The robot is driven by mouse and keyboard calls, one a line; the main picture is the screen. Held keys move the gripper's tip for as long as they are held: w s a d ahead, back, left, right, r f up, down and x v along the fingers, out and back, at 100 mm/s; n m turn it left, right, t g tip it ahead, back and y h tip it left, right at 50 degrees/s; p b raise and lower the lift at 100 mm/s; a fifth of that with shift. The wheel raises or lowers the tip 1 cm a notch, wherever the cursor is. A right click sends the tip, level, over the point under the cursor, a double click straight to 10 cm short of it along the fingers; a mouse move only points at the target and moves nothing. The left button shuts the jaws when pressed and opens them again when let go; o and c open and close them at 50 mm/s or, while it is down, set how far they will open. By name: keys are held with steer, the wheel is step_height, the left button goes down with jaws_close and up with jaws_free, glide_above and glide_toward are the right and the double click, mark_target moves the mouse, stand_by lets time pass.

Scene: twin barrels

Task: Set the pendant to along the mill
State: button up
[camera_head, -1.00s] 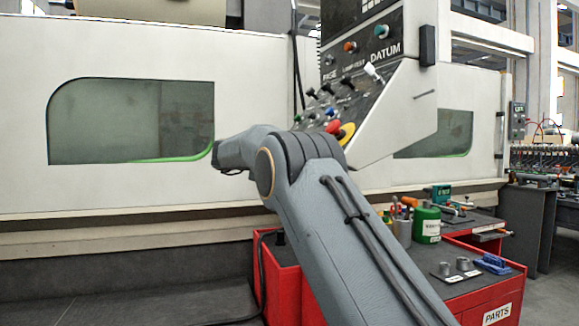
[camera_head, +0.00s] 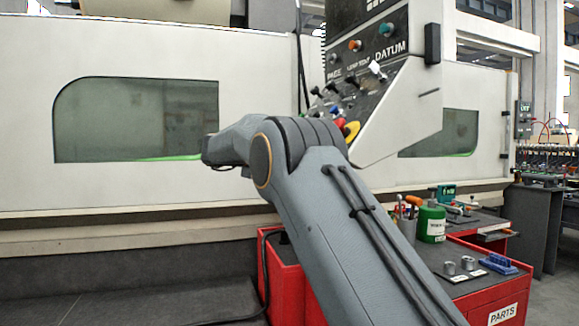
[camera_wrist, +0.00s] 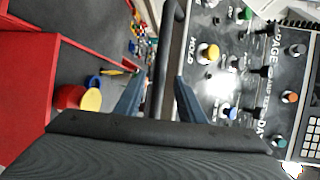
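The pendant (camera_head: 400,115) is a pale sloped control box with a dark panel of knobs and a DATUM label, hanging in front of the mill (camera_head: 120,190). In the wrist view its dark panel (camera_wrist: 222,90) fills the right side, with yellow, blue, green and orange knobs. A dark bar (camera_wrist: 177,30), seemingly a handle, runs along the panel's edge. My gripper (camera_wrist: 160,82) is open, with a blue-grey finger on each side of the bar's line. I cannot tell if they touch it. In the head view my own arm hides the gripper.
A red cart (camera_head: 480,302) stands below the pendant, with a green canister (camera_head: 431,224), a blue tool (camera_head: 500,264) and small metal parts on top. It also shows at the left in the wrist view (camera_wrist: 85,58). A dark step lies at lower left.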

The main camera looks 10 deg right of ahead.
steer(key=v, duration=0.3)
steer(key=shift+s+a, duration=0.2)
steer(key=shift+a, duration=0.05)
steer(key=shift+r, duration=0.1)
